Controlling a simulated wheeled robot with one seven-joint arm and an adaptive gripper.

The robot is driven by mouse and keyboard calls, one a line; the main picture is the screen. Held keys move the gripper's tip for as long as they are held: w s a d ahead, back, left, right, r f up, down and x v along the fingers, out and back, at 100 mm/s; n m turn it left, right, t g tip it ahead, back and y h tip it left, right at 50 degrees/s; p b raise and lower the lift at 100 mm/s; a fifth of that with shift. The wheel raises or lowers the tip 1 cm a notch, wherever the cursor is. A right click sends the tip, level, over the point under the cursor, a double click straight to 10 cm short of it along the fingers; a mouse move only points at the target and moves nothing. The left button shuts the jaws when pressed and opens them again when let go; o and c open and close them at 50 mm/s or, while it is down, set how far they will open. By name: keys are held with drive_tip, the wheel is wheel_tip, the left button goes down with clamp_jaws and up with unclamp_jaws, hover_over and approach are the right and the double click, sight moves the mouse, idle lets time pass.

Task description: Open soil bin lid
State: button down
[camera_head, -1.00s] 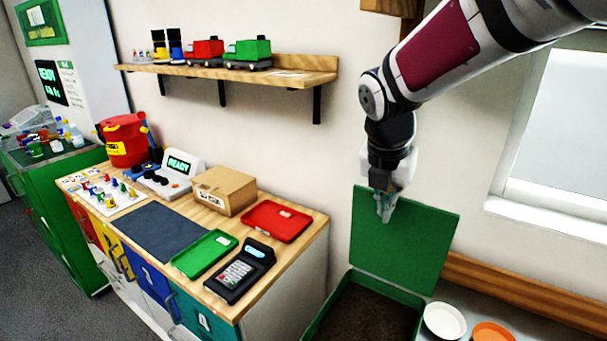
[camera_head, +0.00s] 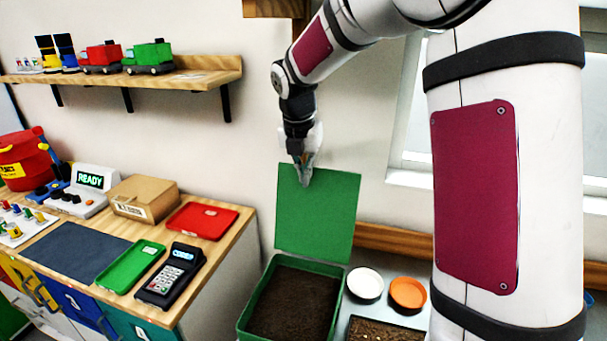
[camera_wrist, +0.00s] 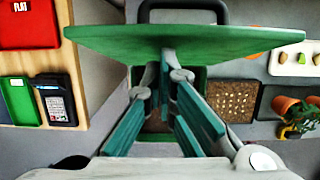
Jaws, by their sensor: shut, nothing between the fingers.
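The green soil bin (camera_head: 246,318) stands on the floor side, right of the wooden counter, with dark soil (camera_head: 292,305) showing inside. Its green lid (camera_head: 318,215) stands upright at the back of the bin, so the bin is open. My gripper (camera_head: 305,178) is at the lid's upper edge, pointing down, in front of its upper left part. In the wrist view the lid (camera_wrist: 230,40) is seen nearly edge-on and my gripper (camera_wrist: 165,62) has its teal fingers converging close to it. The gripper is shut and empty. I cannot tell whether it touches the lid.
The counter (camera_head: 205,265) holds a red tray (camera_head: 203,220), a green tray (camera_head: 130,267), a card reader (camera_head: 171,276) and a cardboard box (camera_head: 145,199). A white dish (camera_head: 365,283) and an orange pot (camera_head: 408,292) stand right of the bin. A shelf (camera_head: 200,78) hangs above.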

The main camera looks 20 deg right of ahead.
drive_tip(key=shift+r, duration=0.1)
drive_tip(key=s+a+r+m, duration=0.4)
drive_tip(key=s+r+m, duration=0.2)
drive_tip(key=s+r, duration=0.3)
drive_tip(key=s+a+m+t+y, duration=0.1)
drive_tip(key=s+a+m, duration=0.1)
drive_tip(key=s+m, duration=0.8)
drive_tip(key=s+a+f+m+t+y, duration=0.1)
drive_tip(key=s+a+m+t, duration=0.1)
drive_tip(key=s+m, duration=0.8)
drive_tip(key=shift+a+f+m+b, duration=0.35)
drive_tip(key=shift+a+m, duration=0.15)
drive_tip(key=shift+m, duration=0.3)
drive_tip(key=shift+r, duration=0.1)
